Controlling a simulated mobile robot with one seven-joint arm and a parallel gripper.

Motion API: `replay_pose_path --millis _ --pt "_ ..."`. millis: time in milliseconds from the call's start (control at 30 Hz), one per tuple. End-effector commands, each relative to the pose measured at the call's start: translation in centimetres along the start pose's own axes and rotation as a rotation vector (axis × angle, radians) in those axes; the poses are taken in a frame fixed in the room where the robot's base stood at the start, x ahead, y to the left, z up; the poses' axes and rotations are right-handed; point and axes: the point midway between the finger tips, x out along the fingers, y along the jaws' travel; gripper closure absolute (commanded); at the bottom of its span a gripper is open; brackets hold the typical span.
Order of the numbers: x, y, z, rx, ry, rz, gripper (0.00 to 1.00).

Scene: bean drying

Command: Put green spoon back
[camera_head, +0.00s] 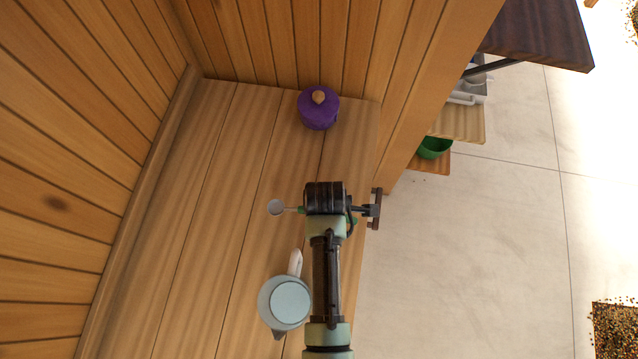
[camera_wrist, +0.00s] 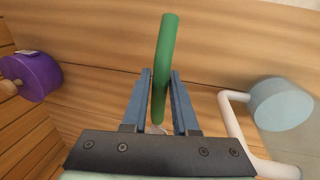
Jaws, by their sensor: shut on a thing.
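The green spoon shows its thick green handle (camera_wrist: 166,55) in the wrist view, between the two blue-grey fingers of my gripper (camera_wrist: 161,76). My gripper is shut on this handle. In the head view the spoon's round greyish end (camera_head: 276,207) sticks out to the left of my wrist, above the wooden counter (camera_head: 225,190). A small bit of green shows at the right side of my wrist. The fingers are hidden under my arm in the head view. Most of the spoon's far end is hidden in the wrist view.
A purple lidded pot (camera_head: 318,112) stands at the counter's back. A pale blue kettle (camera_head: 284,302) with a white handle stands left of my arm. Wooden walls bound the left and back. A green bowl (camera_head: 435,148) sits on a low shelf to the right. The left counter is clear.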

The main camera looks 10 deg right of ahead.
Motion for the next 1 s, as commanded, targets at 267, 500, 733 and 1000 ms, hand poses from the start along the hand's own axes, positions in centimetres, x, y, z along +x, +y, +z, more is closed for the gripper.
replay_pose_path --millis 267,500,733,1000 --pt "0.1 0.0 0.1 -0.015 0.002 0.000 1.00" --pt "-0.1 0.0 0.1 -0.014 0.002 0.002 1.00" --pt "1.5 -0.3 0.2 -0.013 0.002 0.002 1.00" --pt "4.1 -0.8 0.1 -0.013 0.002 0.003 1.00"
